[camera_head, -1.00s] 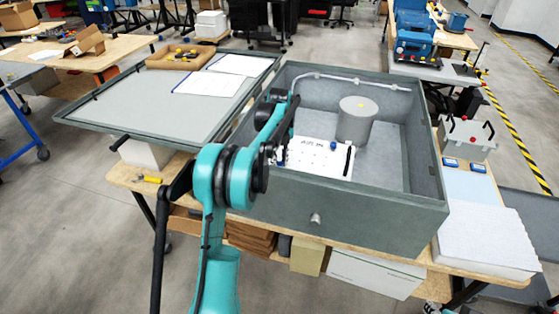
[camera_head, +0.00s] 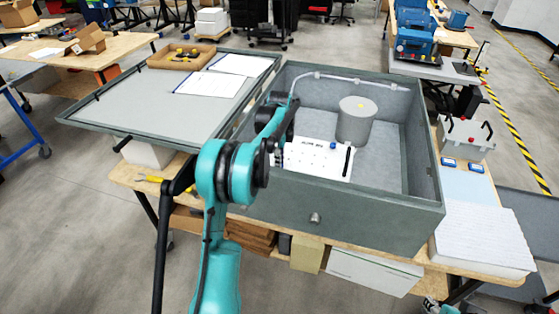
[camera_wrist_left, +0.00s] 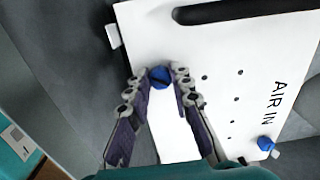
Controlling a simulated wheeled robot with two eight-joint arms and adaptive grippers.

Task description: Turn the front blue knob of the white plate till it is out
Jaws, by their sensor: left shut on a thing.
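In the head view this knob is hidden by my arm and gripper. My left gripper (camera_wrist_left: 159,80) is shut on the knob, with a finger on each side. The plate's other blue knob (camera_wrist_left: 265,143) is free and also shows in the head view (camera_head: 333,146). I cannot tell how far the front knob stands out. My right gripper is not in view.
The grey box (camera_head: 370,222) has high walls around the plate. A grey cylinder (camera_head: 356,122) stands behind the plate, and a pale tube (camera_head: 345,78) runs along the back wall. The open lid (camera_head: 140,105) lies to the left with papers and a tool tray (camera_head: 188,57).

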